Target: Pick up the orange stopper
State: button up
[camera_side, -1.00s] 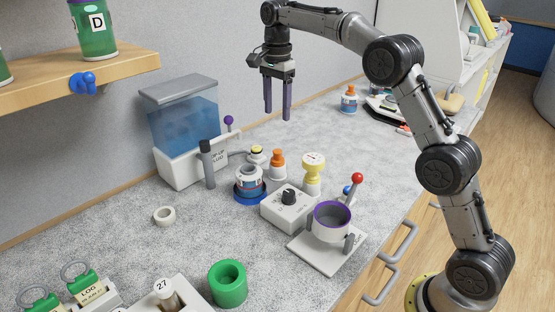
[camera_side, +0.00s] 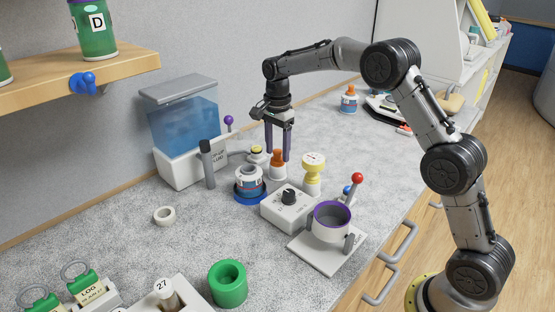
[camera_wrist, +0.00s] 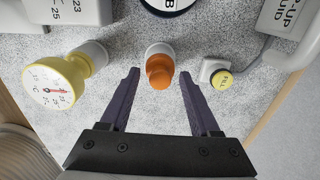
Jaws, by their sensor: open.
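The orange stopper (camera_side: 278,160) stands upright on the counter in the side view, its lower part whitish. In the wrist view the orange stopper (camera_wrist: 159,72) lies between and just beyond the fingertips, near the middle. My gripper (camera_side: 278,158) points down at the stopper, with its two dark purple fingers apart on either side in the picture. In the wrist view my gripper (camera_wrist: 159,78) is open and nothing is held in it. I cannot tell exactly how far the fingertips are above the counter.
A yellow dial gauge (camera_wrist: 55,85) stands close left in the wrist view, and a yellow FILL button (camera_wrist: 222,79) close right. A blue-based jar (camera_side: 250,182), a knob box (camera_side: 288,206) and a purple-rimmed pot (camera_side: 332,220) stand nearby. Open counter (camera_side: 120,220) lies left.

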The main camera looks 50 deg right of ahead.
grip_shut()
dwell(0.3)
jog(key=shift+r, duration=0.1)
